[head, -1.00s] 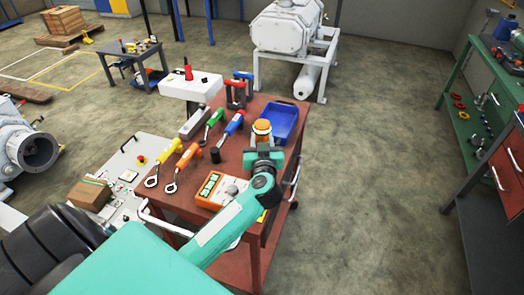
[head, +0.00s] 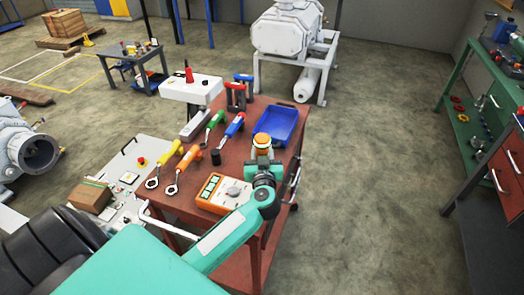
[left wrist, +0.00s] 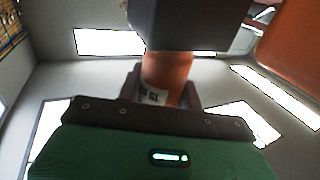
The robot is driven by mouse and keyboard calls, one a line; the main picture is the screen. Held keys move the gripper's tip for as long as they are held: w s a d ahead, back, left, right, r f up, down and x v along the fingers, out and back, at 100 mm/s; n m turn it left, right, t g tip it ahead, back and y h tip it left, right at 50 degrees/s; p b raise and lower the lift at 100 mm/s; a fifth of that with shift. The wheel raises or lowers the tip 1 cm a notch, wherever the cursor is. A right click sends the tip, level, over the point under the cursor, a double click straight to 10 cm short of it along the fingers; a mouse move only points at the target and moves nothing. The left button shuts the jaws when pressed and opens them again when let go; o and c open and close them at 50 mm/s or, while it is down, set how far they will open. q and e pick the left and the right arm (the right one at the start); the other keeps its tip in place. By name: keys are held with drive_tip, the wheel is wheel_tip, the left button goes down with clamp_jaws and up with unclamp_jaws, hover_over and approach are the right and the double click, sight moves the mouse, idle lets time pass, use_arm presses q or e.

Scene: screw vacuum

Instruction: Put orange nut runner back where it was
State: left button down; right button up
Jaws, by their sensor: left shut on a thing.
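The orange nut runner (head: 261,140) is in my left gripper (head: 264,157), over the right side of the red-brown table (head: 205,165), in front of the blue tray. In the head view mainly its orange top shows above the jaws; its lower part is hidden. In the left wrist view its orange shaft (left wrist: 165,72) with a small label stands between the two fingers, with a dark block above it. I cannot tell whether it touches the table. My right gripper is not in view.
On the table are the blue tray (head: 276,125), an orange meter (head: 223,193), a yellow wrench (head: 165,161), an orange wrench (head: 185,166), and green and blue-handled tools. A black cylinder (head: 216,157) stands mid-table. Bare table shows between the black cylinder and my gripper.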

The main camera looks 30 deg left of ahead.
use_arm(q)
drive_tip(key=shift+s+d+f, duration=0.1)
drive_tip(key=shift+f, duration=0.5)
drive_tip(key=c, duration=0.9)
unclamp_jaws()
drive_tip(key=shift+f, duration=0.2)
drive_tip(key=shift+d, duration=0.1)
drive_tip(key=shift+r+b, duration=0.1)
drive_tip(key=shift+b, duration=0.4)
drive_tip(key=v, duration=0.3)
drive_tip(key=r+v, duration=0.1)
drive_tip(key=v, duration=0.7)
drive_tip(key=shift+s+d+r, duration=0.15)
drive_tip(key=shift+s+r, duration=0.1)
drive_tip(key=shift+r, duration=0.15)
